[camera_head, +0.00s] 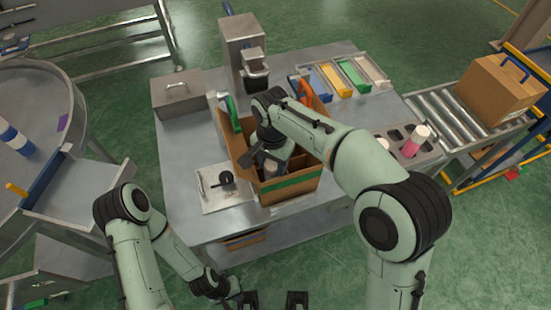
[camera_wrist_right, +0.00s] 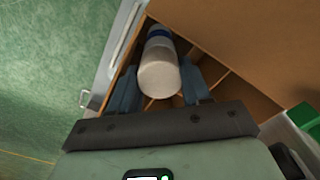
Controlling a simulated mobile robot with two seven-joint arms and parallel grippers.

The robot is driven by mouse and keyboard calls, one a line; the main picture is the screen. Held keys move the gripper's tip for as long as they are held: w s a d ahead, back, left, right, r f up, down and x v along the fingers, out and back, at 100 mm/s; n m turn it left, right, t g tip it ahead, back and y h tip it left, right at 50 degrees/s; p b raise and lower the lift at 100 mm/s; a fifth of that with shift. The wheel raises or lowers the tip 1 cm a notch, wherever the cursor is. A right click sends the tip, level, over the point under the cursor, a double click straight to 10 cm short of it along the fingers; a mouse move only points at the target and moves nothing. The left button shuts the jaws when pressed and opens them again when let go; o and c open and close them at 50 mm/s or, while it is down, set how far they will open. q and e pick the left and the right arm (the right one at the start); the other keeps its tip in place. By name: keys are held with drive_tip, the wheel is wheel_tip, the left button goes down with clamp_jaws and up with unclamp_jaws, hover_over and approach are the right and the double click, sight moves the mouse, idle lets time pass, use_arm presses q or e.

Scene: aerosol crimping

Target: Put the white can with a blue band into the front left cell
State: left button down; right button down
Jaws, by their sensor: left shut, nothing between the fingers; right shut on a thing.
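The white can with a blue band (camera_wrist_right: 158,70) is between the two fingers of my right gripper in the right wrist view. The blue band is toward its far end. My right gripper (camera_head: 268,162) is shut on it, in the open cardboard box (camera_head: 288,190). The wrist view shows cardboard dividers below the can and a box wall (camera_wrist_right: 222,45) beside it. In the head view my right arm hides much of the box inside, and the can is hard to make out. My left gripper (camera_head: 232,289) is shut and empty, low in front of the table, away from the box.
Left of the box lies a white plate with a black part (camera_head: 226,178). Behind stand a metal box (camera_head: 178,95) and a grey machine (camera_head: 241,38). Right are coloured bins (camera_head: 335,80), a holed tray with a pink can (camera_head: 415,141) and a roller conveyor (camera_head: 436,110).

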idle(0.3)
drive_tip(key=shift+c, duration=2.2)
unclamp_jaws()
drive_tip(key=shift+f, duration=0.1)
use_arm(q)
drive_tip(key=r+p, duration=0.1)
drive_tip(key=w+r, duration=0.1)
drive_tip(key=r+p, duration=0.1)
drive_tip(key=shift+w+p, duration=0.25)
drive_tip(key=shift+p, duration=0.1)
use_arm(e)
wheel_tip(320, 180, up, 14)
drive_tip(key=shift+f, duration=0.25)
